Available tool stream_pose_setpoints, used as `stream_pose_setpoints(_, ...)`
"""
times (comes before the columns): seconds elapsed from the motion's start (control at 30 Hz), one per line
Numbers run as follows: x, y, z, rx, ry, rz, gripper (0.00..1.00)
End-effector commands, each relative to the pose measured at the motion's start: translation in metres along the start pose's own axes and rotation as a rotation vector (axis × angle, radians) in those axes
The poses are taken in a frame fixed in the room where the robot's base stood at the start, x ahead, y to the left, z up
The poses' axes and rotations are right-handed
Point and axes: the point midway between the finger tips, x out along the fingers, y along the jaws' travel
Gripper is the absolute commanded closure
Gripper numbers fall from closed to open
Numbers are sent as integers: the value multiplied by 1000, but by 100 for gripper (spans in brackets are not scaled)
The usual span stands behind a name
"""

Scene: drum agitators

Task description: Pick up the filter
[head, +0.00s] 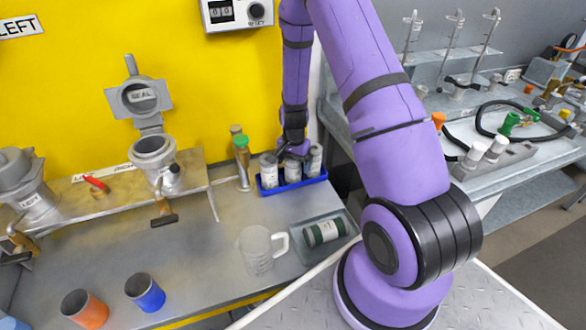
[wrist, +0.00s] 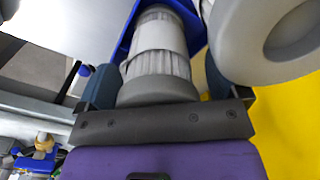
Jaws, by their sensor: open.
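Several white cartridge filters stand in a blue tray (head: 296,188) in the head view, one on the left (head: 268,175), one in the middle (head: 292,178) and one on the right (head: 315,160). My gripper (head: 293,150) points down over the middle of this tray and hides part of the middle filter. In the wrist view a pleated white filter (wrist: 158,66) with a pale band and grey end cap lies between the dark fingers of my open gripper (wrist: 158,85). I cannot tell whether either finger touches it. Another grey-rimmed round part (wrist: 288,35) is close on the right.
A green-capped upright fitting (head: 241,155) is just left of the blue tray. A grey tray with a dark green cylinder (head: 323,232) and a clear jug (head: 256,250) stand in front. Orange (head: 84,308) and blue (head: 146,292) cups are front left. A yellow wall is behind.

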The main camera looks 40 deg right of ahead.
Motion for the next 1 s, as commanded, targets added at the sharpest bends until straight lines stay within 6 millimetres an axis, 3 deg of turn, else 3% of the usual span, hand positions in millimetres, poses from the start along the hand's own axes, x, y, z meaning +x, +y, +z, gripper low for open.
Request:
stream_pose_setpoints(0.17,0,0,0,0,0,0,8)
stream_pose_setpoints(0.4,0,0,0,0,0,0,62)
stream_pose_setpoints(0.47,0,0,0,0,0,0,66)
stream_pose_setpoints(1.0,-14,-1,-5,0,1,-1,66)
